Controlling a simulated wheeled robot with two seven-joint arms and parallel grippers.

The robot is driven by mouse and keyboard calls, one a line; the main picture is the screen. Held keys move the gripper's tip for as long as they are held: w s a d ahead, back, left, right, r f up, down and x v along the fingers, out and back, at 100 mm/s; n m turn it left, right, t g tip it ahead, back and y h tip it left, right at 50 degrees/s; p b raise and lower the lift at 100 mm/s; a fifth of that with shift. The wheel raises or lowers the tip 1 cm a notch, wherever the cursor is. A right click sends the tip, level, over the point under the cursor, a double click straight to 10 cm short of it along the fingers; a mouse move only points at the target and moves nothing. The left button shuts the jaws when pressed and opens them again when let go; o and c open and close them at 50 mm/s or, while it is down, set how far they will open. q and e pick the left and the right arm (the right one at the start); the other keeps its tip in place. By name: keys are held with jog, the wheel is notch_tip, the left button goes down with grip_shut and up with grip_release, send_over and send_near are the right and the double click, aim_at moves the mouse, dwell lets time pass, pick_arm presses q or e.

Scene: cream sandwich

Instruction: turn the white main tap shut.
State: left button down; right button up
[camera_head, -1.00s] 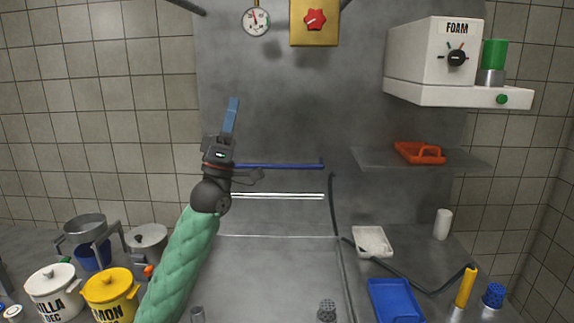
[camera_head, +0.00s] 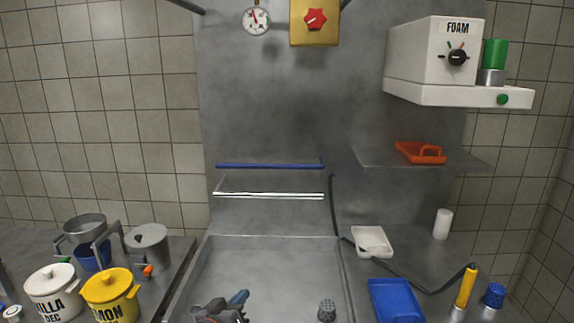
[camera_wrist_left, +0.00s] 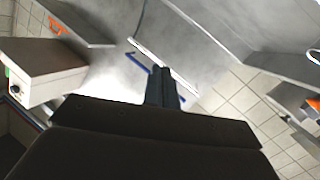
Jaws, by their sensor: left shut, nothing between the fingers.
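I cannot make out a white tap in either view. My right gripper is not in view.
A blue rail (camera_head: 270,166) and a white rail (camera_head: 270,195) cross the wall panel above the sink (camera_head: 265,250). Pots and tubs, including a yellow tub (camera_head: 110,293), stand left. A blue tray (camera_head: 395,300) and a white foam machine (camera_head: 430,52) are right.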

pick_arm(q)
jog(key=s+a+f+m+g+y, duration=0.1)
jog(key=s+a+f+g+y, duration=0.15)
jog(key=s+f, duration=0.55)
jog(key=s+a+f+g+y, duration=0.1)
jog(key=s+a+f+g, duration=0.1)
jog(key=s+f+g, duration=0.4)
jog(key=s+a+f+g+y, duration=0.1)
jog(key=s+a+f, duration=0.15)
jog(key=s, duration=0.35)
jog(key=s+a+f+m+g+y, duration=0.1)
jog(key=s+f, duration=0.3)
jog(key=s, duration=0.2)
jog(key=s+a+f+g+y, duration=0.1)
jog(key=s+a+f, duration=0.15)
jog(key=s, duration=0.35)
jog(key=s+d+f+g, duration=0.1)
jog(key=d+f, duration=0.2)
jog(key=f, duration=1)
jog(key=s+d+f+g, duration=0.1)
jog(key=d+f, duration=0.1)
jog(key=f, duration=1.1)
jog(key=shift+s+d+f+h, duration=0.25)
jog(key=shift+d+f+h, duration=0.15)
jog(key=shift+h, duration=0.05)
